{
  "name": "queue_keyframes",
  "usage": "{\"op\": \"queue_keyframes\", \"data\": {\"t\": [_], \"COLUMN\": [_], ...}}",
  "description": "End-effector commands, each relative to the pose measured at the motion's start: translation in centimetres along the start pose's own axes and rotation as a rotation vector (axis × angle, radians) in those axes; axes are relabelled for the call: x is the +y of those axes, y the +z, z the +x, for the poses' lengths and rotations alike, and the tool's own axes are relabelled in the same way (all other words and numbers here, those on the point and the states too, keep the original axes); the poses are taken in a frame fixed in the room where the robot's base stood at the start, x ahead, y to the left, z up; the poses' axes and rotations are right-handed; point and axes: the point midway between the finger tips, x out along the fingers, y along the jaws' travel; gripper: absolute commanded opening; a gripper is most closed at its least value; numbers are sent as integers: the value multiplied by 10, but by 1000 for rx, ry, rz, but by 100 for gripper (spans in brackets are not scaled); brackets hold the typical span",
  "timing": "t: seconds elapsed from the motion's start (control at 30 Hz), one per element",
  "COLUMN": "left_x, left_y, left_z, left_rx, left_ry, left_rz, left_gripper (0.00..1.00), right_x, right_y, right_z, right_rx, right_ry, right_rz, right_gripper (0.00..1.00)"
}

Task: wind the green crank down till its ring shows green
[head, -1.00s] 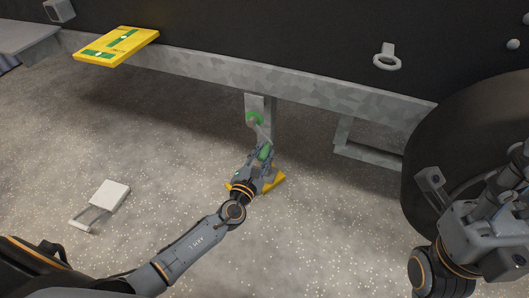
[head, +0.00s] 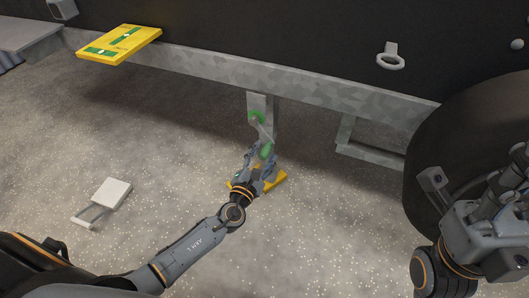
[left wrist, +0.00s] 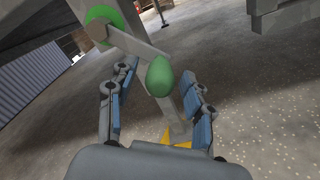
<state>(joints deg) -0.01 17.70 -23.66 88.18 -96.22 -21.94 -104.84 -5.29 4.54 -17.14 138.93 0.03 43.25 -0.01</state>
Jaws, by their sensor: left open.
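The green crank's hub ring (head: 257,117) sits at the top of a grey leg under the trailer frame. It looks green, and it also shows green in the left wrist view (left wrist: 103,27). A grey crank arm (head: 262,132) runs down from it to a green knob (head: 265,151). My left gripper (head: 260,158) is at the knob. In the left wrist view the knob (left wrist: 160,76) stands between the two open fingers, with gaps beside it.
A yellow foot pad (head: 273,184) lies under the leg. A yellow level board (head: 120,41) with green vials is on the frame at the left. A white block with a handle (head: 112,192) lies on the gravel. A black wheel (head: 440,130) stands at the right.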

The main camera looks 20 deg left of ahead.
Motion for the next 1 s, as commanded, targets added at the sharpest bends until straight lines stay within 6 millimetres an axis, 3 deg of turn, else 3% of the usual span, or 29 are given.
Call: {"op": "queue_keyframes", "data": {"t": [0.3, 0.5, 0.67, 1.0], "left_x": [-1, -1, 0, 0], "left_y": [-1, -1, -1, 0], "left_z": [-67, -98, -108, -109], "left_rx": [2, 1, 1, 1], "left_ry": [-4, -4, -1, -1], "left_rz": [1, 1, 1, 0], "left_gripper": [51, 51, 51, 51], "right_x": [0, 0, 0, 0], "right_y": [0, 0, 0, 1], "right_z": [-1, -1, -1, -1], "right_rx": [-3, -3, -3, -4], "right_ry": [3, 4, 4, 4], "right_rz": [1, 1, 1, 1], "right_gripper": [37, 37, 37, 37]}}
